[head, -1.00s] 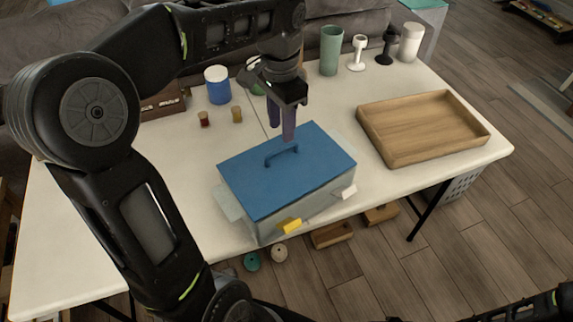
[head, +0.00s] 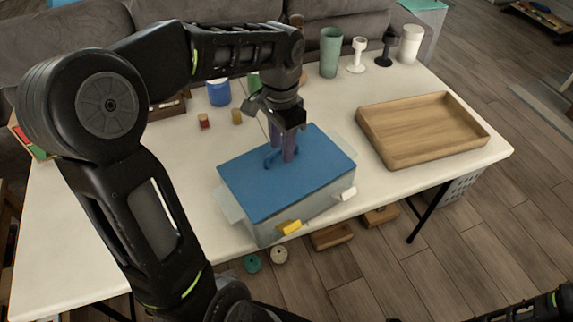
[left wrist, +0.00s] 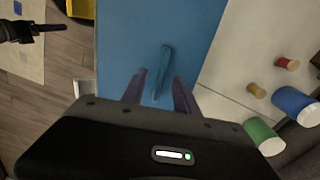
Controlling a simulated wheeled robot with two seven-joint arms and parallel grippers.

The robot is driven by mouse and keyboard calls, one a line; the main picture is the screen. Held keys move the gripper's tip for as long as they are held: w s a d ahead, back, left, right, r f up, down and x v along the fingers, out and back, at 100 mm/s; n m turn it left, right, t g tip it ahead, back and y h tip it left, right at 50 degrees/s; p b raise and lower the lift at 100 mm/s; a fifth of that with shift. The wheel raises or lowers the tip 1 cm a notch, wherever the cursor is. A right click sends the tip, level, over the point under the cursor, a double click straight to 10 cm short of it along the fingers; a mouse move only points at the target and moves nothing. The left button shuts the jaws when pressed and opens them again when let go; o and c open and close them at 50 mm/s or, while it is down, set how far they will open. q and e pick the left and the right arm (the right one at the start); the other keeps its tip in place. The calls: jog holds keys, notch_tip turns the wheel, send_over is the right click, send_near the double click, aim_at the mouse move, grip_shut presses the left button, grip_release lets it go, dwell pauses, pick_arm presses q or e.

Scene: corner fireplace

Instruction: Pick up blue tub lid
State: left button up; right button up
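The blue tub lid (head: 315,175) lies flat on a grey tub (head: 318,208) near the table's front edge. Its arched blue handle (left wrist: 164,72) runs along the middle of the lid. My left gripper (head: 283,154) points down over the lid, its fingertips at the handle. In the left wrist view the two purple fingers (left wrist: 159,92) are apart, with the handle's near end between them. Contact cannot be made out. My right gripper (left wrist: 45,27) shows partly at the left edge of the left wrist view; its opening is unclear.
A wooden tray (head: 425,128) lies to the right. A blue canister (head: 218,93), a green cup (head: 330,52) and a white jar (head: 411,43) stand behind.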

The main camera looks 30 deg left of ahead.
pick_arm(q)
notch_tip(320, 180, down, 2)
jog(key=shift+f, duration=0.1)
jog(key=shift+c, duration=0.5)
grip_shut()
dwell(0.5)
